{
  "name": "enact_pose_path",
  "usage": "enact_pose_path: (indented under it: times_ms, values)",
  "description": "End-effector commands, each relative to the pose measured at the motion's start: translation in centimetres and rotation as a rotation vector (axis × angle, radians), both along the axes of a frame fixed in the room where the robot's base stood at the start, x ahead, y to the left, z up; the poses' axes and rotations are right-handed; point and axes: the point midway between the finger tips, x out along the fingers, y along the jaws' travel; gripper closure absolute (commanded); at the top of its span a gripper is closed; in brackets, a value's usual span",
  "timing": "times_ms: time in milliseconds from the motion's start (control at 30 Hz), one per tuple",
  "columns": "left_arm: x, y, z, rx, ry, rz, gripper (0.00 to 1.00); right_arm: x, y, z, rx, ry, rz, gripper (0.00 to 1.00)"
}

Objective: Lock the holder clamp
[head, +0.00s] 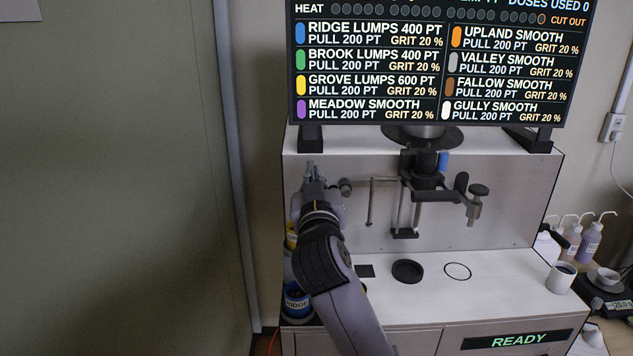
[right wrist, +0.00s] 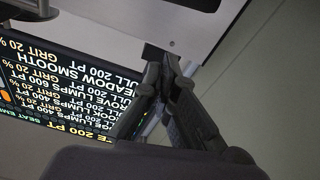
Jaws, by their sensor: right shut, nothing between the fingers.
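The analyser's front panel (head: 500,220) carries a dark holder assembly (head: 425,175) under the hopper, with a black handle (head: 461,183) and a knob (head: 479,190) at its right. A rod with a round knob (head: 346,186) sticks out to its left, and a thin bar (head: 370,205) hangs from it. I cannot tell which part is the clamp or whether it is locked. My right gripper (head: 311,170) is shut and empty, just left of the round knob and apart from the holder. Its fingers also show closed in the right wrist view (right wrist: 158,85). My left gripper is out of view.
A display (head: 435,65) overhangs the panel. The white deck (head: 420,290) bears a black ring (head: 407,270) and a cup (head: 561,277) at right. A jar labelled RIDGE (head: 296,300) stands left of my arm. Bottles (head: 588,240) and a scale (head: 603,285) stand at right.

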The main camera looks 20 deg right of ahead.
Motion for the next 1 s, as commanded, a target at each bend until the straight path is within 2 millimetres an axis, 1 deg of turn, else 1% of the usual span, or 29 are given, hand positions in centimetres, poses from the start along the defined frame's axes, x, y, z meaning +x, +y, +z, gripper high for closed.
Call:
enact_pose_path:
  times_ms: [33, 133, 200, 233, 300, 433, 600, 867, 1000]
  values:
    - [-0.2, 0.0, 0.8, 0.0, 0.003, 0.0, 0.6, 1.2, -0.4, 0.6, -0.003, 0.002, -0.003, 1.0]
    - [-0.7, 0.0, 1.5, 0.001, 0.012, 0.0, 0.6, 3.1, -0.9, 0.8, -0.002, 0.003, -0.003, 1.0]
    - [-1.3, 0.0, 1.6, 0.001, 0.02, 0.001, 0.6, 2.6, -1.0, -0.9, -0.003, 0.007, -0.002, 1.0]
    - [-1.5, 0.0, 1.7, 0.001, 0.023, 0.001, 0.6, 2.5, -1.0, -1.3, -0.002, 0.007, -0.001, 1.0]
    - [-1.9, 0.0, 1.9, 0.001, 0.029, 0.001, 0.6, 2.3, -1.1, -2.1, -0.002, 0.005, 0.0, 1.0]
    - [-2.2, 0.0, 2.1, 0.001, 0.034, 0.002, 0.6, 2.0, -1.2, -3.1, 0.0, 0.002, 0.0, 1.0]
    - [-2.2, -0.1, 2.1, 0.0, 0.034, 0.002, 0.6, 1.9, -1.2, -3.5, 0.0, 0.0, 0.001, 1.0]
    - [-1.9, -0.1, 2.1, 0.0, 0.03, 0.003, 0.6, 1.9, -1.2, -3.5, -0.001, 0.0, 0.001, 1.0]
    - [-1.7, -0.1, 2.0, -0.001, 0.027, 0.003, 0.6, 2.2, -1.2, -3.6, -0.015, 0.004, 0.001, 1.0]
